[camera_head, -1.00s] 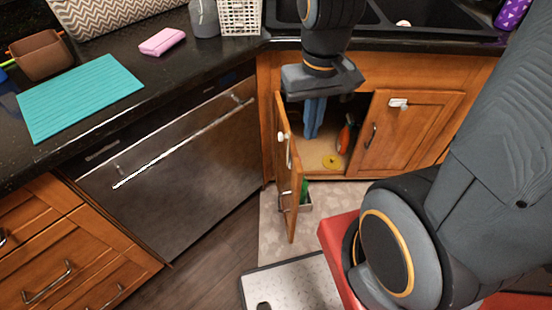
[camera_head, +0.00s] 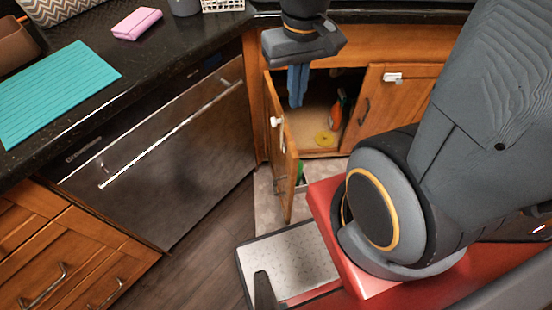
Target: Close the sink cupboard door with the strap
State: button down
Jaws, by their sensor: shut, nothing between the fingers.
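The sink cupboard's left door (camera_head: 287,165) is swung wide open, seen nearly edge-on. A small white fitting (camera_head: 275,122), perhaps part of the strap, is on its face. The right door (camera_head: 392,105) looks shut and bears another white fitting (camera_head: 392,77) near its top. No strap spans the doors, and I cannot make out a loose strap. My gripper (camera_head: 297,104) points down in front of the cupboard opening, right of the open door's top and apart from it. Its blue fingers are shut and empty.
Inside the cupboard are a yellow disc (camera_head: 325,138) and an orange-red item (camera_head: 336,112). A dishwasher (camera_head: 165,150) stands left of the open door. The black counter edge (camera_head: 215,52) runs above. Wooden floor (camera_head: 205,235) is clear in front of the dishwasher.

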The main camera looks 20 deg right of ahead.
aim_at(284, 164)
jog(key=z, duration=0.05)
jog(key=k, duration=0.95)
jog(key=u, duration=0.95)
jog(key=i, duration=0.65)
jog(key=z, duration=1.1)
